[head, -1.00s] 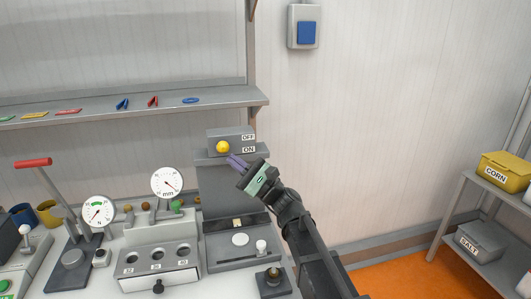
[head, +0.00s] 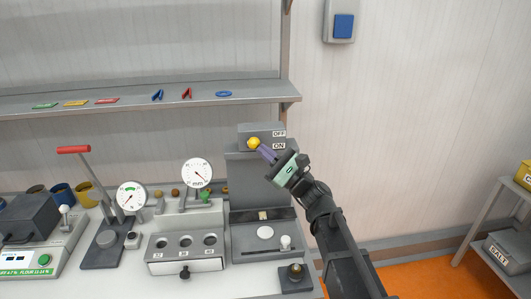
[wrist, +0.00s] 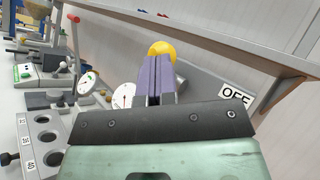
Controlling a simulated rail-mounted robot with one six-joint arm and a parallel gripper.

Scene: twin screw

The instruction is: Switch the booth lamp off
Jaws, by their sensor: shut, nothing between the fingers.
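The booth lamp switch is a grey box (head: 252,130) on a grey stand, with a yellow ball knob (head: 253,143) on its front. An OFF label (head: 279,133) sits above an ON label (head: 279,146), right of the knob. The knob is nearer the height of ON. My gripper (head: 263,149) is shut and empty, its purple fingertips close at the lower right of the knob. In the wrist view the yellow knob (wrist: 161,48) shows just beyond the fingertips (wrist: 158,62). I cannot tell whether they touch.
A grey shelf (head: 130,104) runs above the bench. Below stand a dial gauge (head: 197,173), a block with several holes (head: 185,248) and a red-handled press (head: 73,150). A blue wall switch (head: 343,27) is upper right. The wall right of my arm is clear.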

